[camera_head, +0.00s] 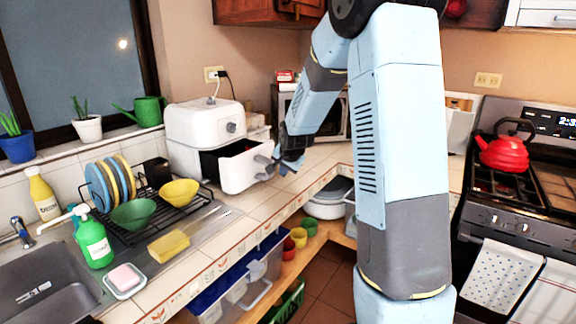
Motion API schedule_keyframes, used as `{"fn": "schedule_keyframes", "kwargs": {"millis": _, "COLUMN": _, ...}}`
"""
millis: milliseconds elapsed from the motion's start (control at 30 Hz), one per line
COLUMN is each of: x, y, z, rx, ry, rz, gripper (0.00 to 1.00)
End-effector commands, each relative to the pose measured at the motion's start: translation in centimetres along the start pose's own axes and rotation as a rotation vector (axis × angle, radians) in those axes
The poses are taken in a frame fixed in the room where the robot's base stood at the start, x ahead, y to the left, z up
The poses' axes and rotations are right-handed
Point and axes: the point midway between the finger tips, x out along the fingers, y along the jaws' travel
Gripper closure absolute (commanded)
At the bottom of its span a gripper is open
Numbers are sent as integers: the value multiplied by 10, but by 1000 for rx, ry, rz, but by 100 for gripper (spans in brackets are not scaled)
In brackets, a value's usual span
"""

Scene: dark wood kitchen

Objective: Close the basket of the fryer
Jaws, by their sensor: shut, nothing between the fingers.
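The white fryer (204,124) stands on the tiled counter left of the middle. Its white basket (241,172) is pulled out toward the right front, and the dark inside shows between it and the body. A grey handle (264,167) sticks out from the basket's front. My gripper (285,169) is shut and empty, just right of the handle. It is close to the handle, but I cannot tell whether they touch. My arm hangs down from the top of the view and hides part of the counter behind.
A microwave (318,112) stands behind my gripper. The stove with a red kettle (504,152) is at right.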

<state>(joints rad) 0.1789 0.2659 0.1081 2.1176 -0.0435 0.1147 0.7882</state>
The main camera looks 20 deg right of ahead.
Motion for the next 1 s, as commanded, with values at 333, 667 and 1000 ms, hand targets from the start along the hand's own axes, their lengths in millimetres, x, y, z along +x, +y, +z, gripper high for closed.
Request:
{"fn": "schedule_keyframes", "kwargs": {"millis": 333, "x": 36, "y": -17, "z": 2, "rx": -4, "ry": -1, "rz": -2, "gripper": 100}}
{"fn": "schedule_keyframes", "kwargs": {"millis": 667, "x": 45, "y": -35, "z": 0, "rx": -2, "ry": 0, "rz": -1, "gripper": 100}}
{"fn": "schedule_keyframes", "kwargs": {"millis": 1000, "x": 46, "y": -36, "z": 0, "rx": -1, "ry": 0, "rz": 0, "gripper": 100}}
